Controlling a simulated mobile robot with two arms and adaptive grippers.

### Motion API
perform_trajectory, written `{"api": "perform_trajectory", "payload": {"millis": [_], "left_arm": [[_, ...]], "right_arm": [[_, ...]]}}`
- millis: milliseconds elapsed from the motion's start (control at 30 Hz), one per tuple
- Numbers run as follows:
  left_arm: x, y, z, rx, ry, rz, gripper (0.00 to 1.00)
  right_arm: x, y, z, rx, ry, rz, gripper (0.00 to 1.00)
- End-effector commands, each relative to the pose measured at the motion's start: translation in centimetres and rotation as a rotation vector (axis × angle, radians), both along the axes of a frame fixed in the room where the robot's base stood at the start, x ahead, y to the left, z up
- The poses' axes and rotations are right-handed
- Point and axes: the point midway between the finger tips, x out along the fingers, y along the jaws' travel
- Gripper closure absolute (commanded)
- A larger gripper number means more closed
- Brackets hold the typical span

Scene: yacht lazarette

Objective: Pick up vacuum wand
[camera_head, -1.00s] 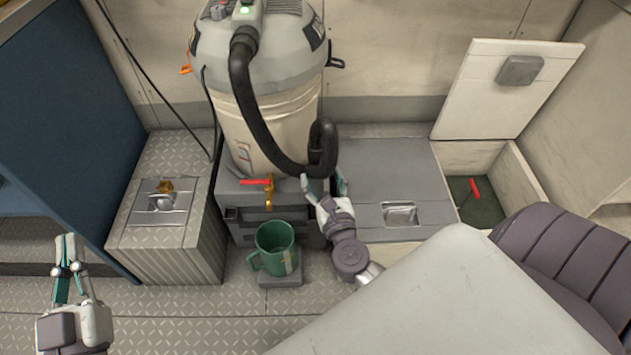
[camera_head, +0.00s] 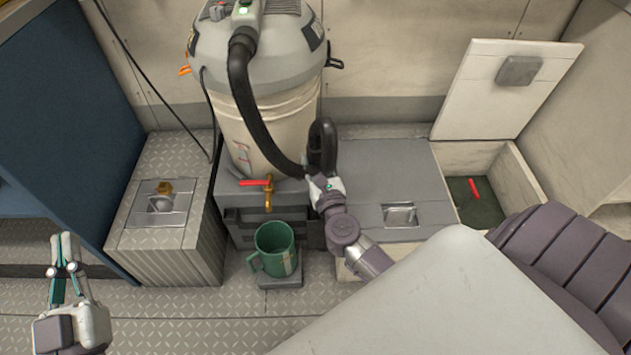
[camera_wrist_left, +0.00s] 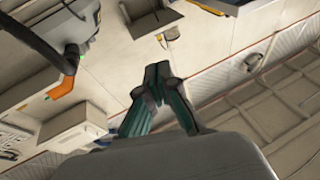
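The black vacuum hose (camera_head: 251,105) runs from the top of the grey and cream vacuum (camera_head: 268,95) down to a curled end (camera_head: 323,145), apparently the wand, at its lower right. My right gripper (camera_head: 317,176) is at the bottom of this curl, touching or very close to it. Its fingers are mostly hidden, so I cannot tell whether they hold it. My left gripper (camera_head: 64,236) is low at the left, far from the hose and empty. In the left wrist view its fingertips (camera_wrist_left: 157,78) meet.
A grey box with a red-handled brass tap (camera_head: 268,190) is below the vacuum, with a green mug (camera_head: 275,249) in front. A metal-topped locker (camera_head: 162,215) is left. An open hatch (camera_head: 478,200) with a raised lid (camera_head: 505,88) is right.

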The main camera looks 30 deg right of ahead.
Motion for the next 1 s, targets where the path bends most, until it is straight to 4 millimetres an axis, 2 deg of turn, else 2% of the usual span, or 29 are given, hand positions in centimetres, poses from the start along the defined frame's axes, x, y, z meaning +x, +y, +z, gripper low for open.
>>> {"api": "perform_trajectory", "payload": {"millis": [33,167,533,767,1000], "left_arm": [[0.0,0.0,0.0,0.000,-0.001,0.000,1.00],[0.0,0.0,0.1,0.000,-0.002,0.000,1.00],[0.1,0.0,0.0,0.004,0.013,0.000,1.00],[0.5,0.4,-2.8,0.047,0.177,0.012,1.00],[0.0,1.2,-7.2,0.114,0.434,0.027,1.00]], "right_arm": [[0.0,0.0,0.0,0.000,0.000,0.000,0.75],[0.0,0.0,0.0,0.001,0.000,0.000,0.95],[0.0,0.0,0.4,0.000,-0.002,0.000,0.95],[0.0,0.0,1.4,0.001,-0.003,-0.001,0.95],[0.0,0.0,3.1,0.001,-0.003,0.000,0.95]]}}
